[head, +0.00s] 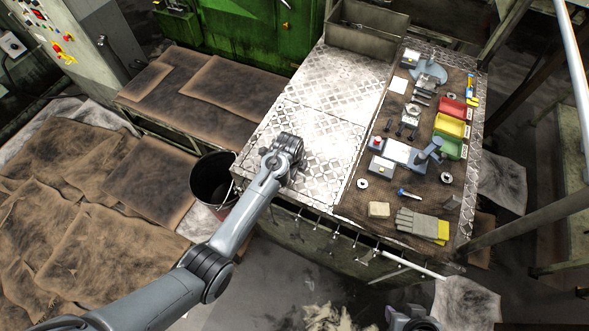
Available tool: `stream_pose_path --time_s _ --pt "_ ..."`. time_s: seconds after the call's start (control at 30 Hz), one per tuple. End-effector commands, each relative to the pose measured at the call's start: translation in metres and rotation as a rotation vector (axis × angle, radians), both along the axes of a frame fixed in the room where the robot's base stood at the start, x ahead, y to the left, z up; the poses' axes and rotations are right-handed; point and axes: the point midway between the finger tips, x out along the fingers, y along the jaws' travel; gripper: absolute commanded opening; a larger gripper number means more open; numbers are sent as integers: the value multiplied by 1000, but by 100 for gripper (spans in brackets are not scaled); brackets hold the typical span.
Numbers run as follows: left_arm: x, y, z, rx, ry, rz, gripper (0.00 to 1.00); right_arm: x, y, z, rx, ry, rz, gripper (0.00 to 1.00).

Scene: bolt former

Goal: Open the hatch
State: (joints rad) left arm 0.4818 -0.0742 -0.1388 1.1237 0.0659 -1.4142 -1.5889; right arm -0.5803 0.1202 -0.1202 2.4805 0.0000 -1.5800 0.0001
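My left arm reaches in from the lower left. Its wrist and gripper (281,163) are over the near left part of the metal-plated bench top (325,118). The fingers are hidden or too small to make out, and I cannot tell whether they touch the plate. The bench top has diamond-tread plates with a seam across them. A green machine (245,40) stands at the back. No part is clearly recognisable as the hatch, and no opening shows in the plates. A small grey piece of my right arm shows at the bottom edge; its gripper is out of view.
A brown mat (350,206) on the bench's right holds tools, red, yellow and green bins (450,128), and gloves (421,224). An open metal box (366,42) sits at the back. A black bucket (211,186) stands left of the bench. Tools hang along the front edge.

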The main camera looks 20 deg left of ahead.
Motion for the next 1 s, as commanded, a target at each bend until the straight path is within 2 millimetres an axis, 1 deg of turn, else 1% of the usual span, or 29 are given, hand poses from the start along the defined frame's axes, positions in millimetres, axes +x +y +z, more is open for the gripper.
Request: stream_pose_path --time_s 0.13,0.37,0.6,0.63,1.0 --pt "1 0 -4 0 0 1 38 0 0 0 0 0 0 43" --pt "1 0 -4 0 -1 0 38 0 0 0 0 0 0 43" --pt "1 0 -4 0 0 0 1 0 0 0 0 0 0 43" --pt "1 0 -4 0 0 0 0 0 0 0 0 0 0 43" --pt "1 0 -3 0 2 0 0 0 0 1 0 0 0 43"
